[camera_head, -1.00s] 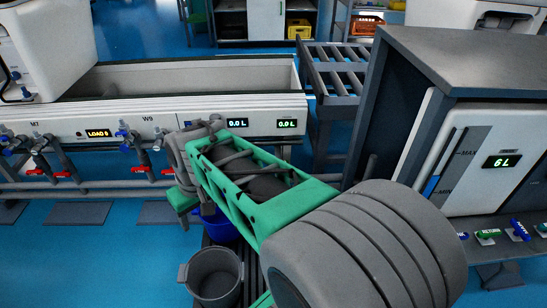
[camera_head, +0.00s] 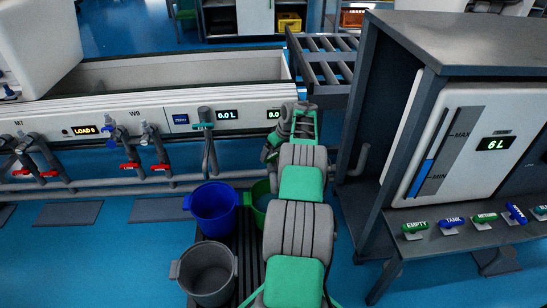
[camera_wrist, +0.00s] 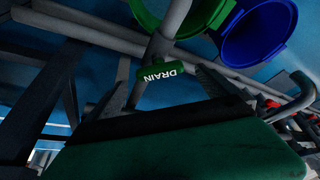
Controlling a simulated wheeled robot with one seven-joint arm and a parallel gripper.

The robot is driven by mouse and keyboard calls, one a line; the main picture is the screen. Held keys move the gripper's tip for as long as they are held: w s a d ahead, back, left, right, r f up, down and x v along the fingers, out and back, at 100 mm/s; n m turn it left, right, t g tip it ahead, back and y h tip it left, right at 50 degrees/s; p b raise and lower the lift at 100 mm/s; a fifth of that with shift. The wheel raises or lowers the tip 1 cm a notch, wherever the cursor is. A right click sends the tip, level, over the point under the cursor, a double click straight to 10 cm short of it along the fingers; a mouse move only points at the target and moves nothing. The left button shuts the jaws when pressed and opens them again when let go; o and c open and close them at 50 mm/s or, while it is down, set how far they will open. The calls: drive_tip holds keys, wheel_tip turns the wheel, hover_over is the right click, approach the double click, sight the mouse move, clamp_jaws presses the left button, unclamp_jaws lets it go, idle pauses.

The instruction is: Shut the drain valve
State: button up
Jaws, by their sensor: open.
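The drain valve handle (camera_wrist: 163,71), a green bar lettered DRAIN, is on a grey pipe in the wrist view, where the lettering looks upside down. My gripper (camera_wrist: 160,85) is open, and the handle appears between its dark fingers. How far it is from them, and whether they touch, I cannot tell. In the head view my gripper (camera_head: 271,150) is below the right end of the white trough unit, mostly hidden by my arm. The DRAIN lettering cannot be read there.
A blue bucket (camera_head: 213,207), a grey bucket (camera_head: 206,272) and a partly hidden green bucket (camera_head: 259,190) stand below. A teal-handled tap (camera_head: 203,126) and red-handled valves (camera_head: 129,167) are to the left. A grey cabinet (camera_head: 390,150) stands close on the right.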

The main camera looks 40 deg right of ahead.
sight(272, 157)
drive_tip(key=x, duration=0.3)
drive_tip(key=shift+b, duration=0.4)
drive_tip(key=shift+r, duration=0.1)
drive_tip(key=shift+c, duration=0.5)
drive_tip(key=c, duration=1.3)
drive_tip(key=shift+o, duration=0.2)
